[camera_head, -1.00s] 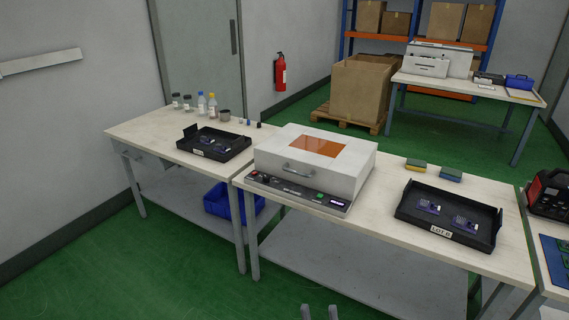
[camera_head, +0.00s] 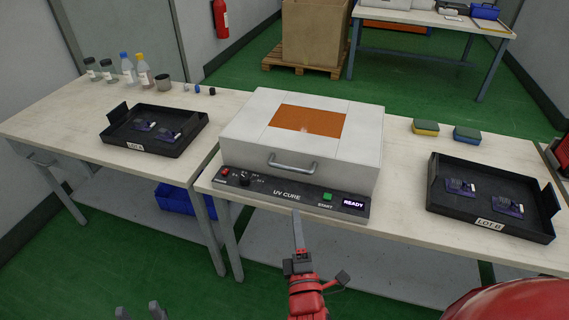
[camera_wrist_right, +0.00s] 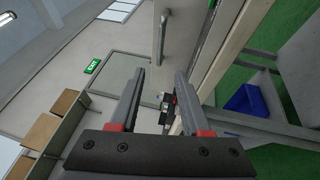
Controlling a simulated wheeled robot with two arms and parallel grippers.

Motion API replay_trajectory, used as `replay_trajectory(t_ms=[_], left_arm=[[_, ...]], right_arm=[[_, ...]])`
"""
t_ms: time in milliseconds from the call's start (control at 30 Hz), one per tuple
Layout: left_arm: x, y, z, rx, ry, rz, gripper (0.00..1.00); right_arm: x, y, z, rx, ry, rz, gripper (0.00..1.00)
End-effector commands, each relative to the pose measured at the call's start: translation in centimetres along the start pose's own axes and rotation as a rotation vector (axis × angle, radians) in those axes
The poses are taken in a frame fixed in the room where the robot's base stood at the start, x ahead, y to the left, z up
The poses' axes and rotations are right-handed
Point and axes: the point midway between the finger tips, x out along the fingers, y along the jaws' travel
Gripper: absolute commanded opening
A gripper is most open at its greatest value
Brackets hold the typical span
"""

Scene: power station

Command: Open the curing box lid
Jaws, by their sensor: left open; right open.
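The white curing box (camera_head: 325,148) stands on the bench in the head view, lid closed, with an orange window (camera_head: 308,120) on top. Its lid handle (camera_head: 293,165) is a grey bar on the front, above the "UV CURE" panel (camera_head: 262,190), whose display reads READY. My right gripper (camera_head: 297,214) is raised in front of the panel, below the handle, and looks apart from it. In the right wrist view its fingers (camera_wrist_right: 161,74) are spread and empty. My left gripper (camera_head: 139,311) shows only its separated fingertips at the bottom edge, away from the box.
A black tray (camera_head: 112,137) with circuit boards lies left of the box; another tray, LOT B (camera_head: 448,208), lies right. Two sponges (camera_head: 426,127) sit behind the right tray. Bottles (camera_head: 127,70) and jars stand at the far left. The bench edge runs below the box panel.

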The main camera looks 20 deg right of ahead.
Motion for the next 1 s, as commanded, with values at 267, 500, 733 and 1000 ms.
replay_trajectory(t_ms=[267, 500, 733, 1000], left_arm=[[0.6, 0.0, -0.1, 0.000, 0.000, 0.000, 0.50], [1.4, -0.1, -0.2, 0.000, 0.001, 0.000, 0.50], [2.0, -0.1, -0.3, 0.000, 0.001, 0.000, 0.50], [2.2, -0.1, -0.3, 0.000, 0.001, 0.000, 0.50]], right_arm=[[4.2, 0.3, 0.1, -0.003, -0.003, 0.004, 0.47], [9.4, 0.3, 0.2, 0.000, -0.003, 0.004, 0.47], [13.8, 0.1, 0.2, -0.002, -0.002, -0.001, 0.47], [16.3, -0.1, 0.1, -0.001, -0.001, -0.002, 0.47]])
